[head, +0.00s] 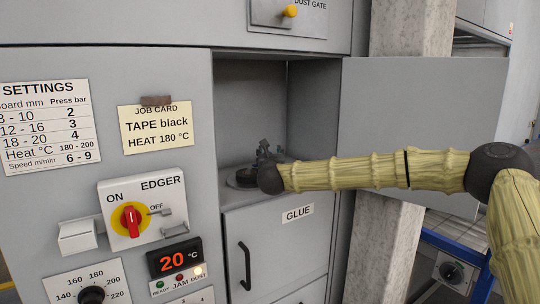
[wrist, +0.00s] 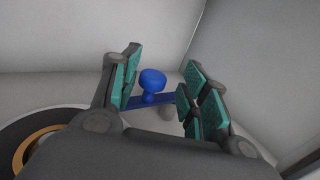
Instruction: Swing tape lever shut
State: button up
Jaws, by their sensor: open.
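The tape lever is a blue bar with a round blue knob (wrist: 152,79), seen in the wrist view inside a grey compartment. My gripper (wrist: 162,72) is open, with a green-padded finger on either side of the knob. I cannot tell whether either finger touches it. A black tape roll with a gold core (wrist: 38,150) lies at the lower left of the wrist view, partly hidden by my gripper body. In the head view my gripper (head: 266,152) is inside the compartment over the roll (head: 240,179), and the lever cannot be made out.
The compartment's walls stand close around my gripper. A grey panel (head: 425,100) stands to the right, behind my arm. Below the opening is the GLUE door (head: 285,245) with a black handle. The control panel with the red EDGER switch (head: 131,220) is to the left.

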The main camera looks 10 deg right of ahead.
jog(key=s, duration=0.7)
jog(key=s+a, duration=0.1)
jog(key=s, duration=0.3)
jog(key=shift+s+a, duration=0.1)
jog(key=shift+s, duration=0.05)
